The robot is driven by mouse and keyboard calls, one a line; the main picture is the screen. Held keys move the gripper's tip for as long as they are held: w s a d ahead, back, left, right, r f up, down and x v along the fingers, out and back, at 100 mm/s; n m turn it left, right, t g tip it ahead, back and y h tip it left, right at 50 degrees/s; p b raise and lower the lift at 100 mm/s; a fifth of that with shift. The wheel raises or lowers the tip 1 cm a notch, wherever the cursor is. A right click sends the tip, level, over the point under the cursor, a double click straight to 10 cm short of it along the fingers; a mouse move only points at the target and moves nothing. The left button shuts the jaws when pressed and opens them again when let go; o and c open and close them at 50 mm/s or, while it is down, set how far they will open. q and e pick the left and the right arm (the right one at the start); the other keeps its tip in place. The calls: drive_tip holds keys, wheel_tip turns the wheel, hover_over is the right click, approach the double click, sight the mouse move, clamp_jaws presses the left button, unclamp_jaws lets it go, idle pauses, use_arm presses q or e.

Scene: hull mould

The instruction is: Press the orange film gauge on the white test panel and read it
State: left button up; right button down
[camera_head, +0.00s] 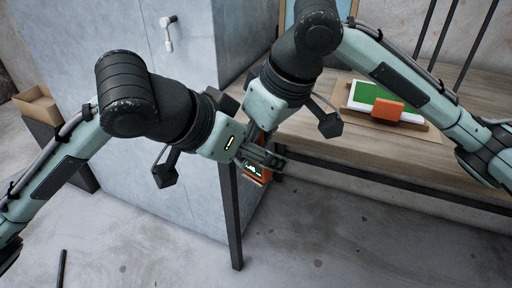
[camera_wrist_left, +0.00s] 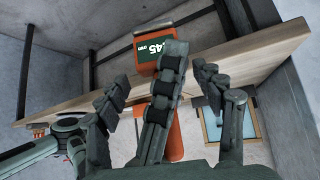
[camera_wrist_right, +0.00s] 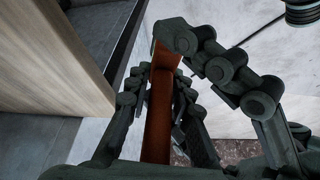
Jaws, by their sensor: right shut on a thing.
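The orange film gauge (camera_head: 254,174) is held up off the table, by the grey block's edge in the head view. Its dark green display shows light digits, and I read 45 in the left wrist view (camera_wrist_left: 152,50). My right gripper (camera_head: 258,140) is shut on the gauge; its orange body runs between the fingers in the right wrist view (camera_wrist_right: 158,110). My left gripper (camera_head: 272,158) is open close beside the gauge, fingers spread; I cannot tell if they touch it. A white and green panel (camera_head: 362,94) lies on the wooden table; I cannot tell whether it is the test panel.
The wooden table (camera_head: 460,95) has dark legs and rails. A large grey block (camera_head: 125,150) fills the left, with a cardboard box (camera_head: 36,106) beyond it. A blue-edged frame (camera_head: 287,14) stands at the back.

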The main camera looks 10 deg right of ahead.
use_arm(q)
drive_tip(key=c, duration=0.9)
drive_tip(key=o, duration=1)
drive_tip(key=shift+o, duration=0.2)
